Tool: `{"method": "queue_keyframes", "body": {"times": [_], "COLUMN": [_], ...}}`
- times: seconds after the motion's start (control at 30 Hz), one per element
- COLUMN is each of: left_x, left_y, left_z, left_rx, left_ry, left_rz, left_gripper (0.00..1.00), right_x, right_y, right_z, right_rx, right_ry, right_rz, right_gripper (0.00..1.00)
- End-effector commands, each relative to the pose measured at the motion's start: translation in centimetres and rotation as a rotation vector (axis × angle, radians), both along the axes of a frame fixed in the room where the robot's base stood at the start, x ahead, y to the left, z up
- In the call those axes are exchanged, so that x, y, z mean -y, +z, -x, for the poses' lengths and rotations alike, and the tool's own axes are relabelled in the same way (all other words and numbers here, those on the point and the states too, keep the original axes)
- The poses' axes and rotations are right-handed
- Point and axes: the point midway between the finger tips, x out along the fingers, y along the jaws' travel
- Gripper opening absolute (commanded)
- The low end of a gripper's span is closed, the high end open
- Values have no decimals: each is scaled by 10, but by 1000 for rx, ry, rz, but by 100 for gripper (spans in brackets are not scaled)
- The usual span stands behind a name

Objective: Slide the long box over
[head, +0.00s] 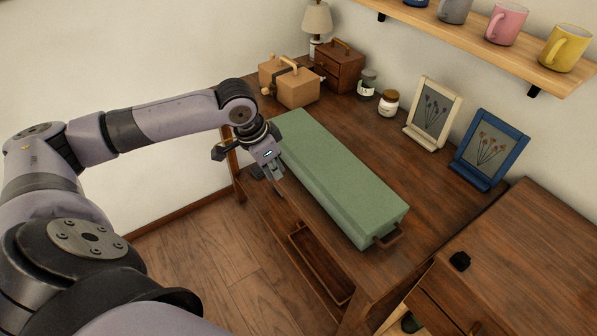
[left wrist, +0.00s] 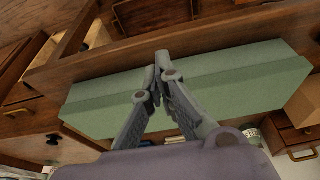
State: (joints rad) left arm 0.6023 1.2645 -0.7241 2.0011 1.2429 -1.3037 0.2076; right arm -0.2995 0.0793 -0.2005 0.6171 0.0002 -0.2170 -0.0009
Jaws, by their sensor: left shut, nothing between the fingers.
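The long green box (head: 340,175) lies on the wooden table, with a brown handle (head: 387,237) at its near right end. It also spans the left wrist view (left wrist: 225,80). My left gripper (head: 279,186) is at the box's left long side, near its far half, by the table's front edge. In the left wrist view its fingers (left wrist: 162,62) are together and empty, in front of the box. Whether the fingertips touch the box I cannot tell. My right gripper is not in view.
A cardboard-coloured box (head: 290,85), a small drawer chest (head: 340,66) and a lamp (head: 316,20) stand at the far end. Jars (head: 388,103) and picture frames (head: 434,112) line the wall side. A wooden cabinet (head: 520,245) stands at the right. Mugs sit on a shelf (head: 465,35) above.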

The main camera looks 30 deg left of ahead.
Motion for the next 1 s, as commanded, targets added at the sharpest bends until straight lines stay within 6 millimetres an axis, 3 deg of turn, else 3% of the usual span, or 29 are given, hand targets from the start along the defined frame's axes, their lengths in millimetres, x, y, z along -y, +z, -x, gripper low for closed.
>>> {"method": "queue_keyframes", "body": {"times": [0.47, 0.7, 1.0], "left_x": [12, 25, 27], "left_y": [-92, -89, -89], "left_z": [-25, -56, -62], "left_rx": [0, 4, 2], "left_ry": [0, 0, -1], "left_rz": [2, 2, 0], "left_gripper": [0, 0, 0], "right_x": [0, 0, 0], "right_y": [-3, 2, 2], "right_z": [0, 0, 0], "right_rx": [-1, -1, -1], "right_ry": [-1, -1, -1], "right_rz": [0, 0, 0], "right_gripper": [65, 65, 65]}}
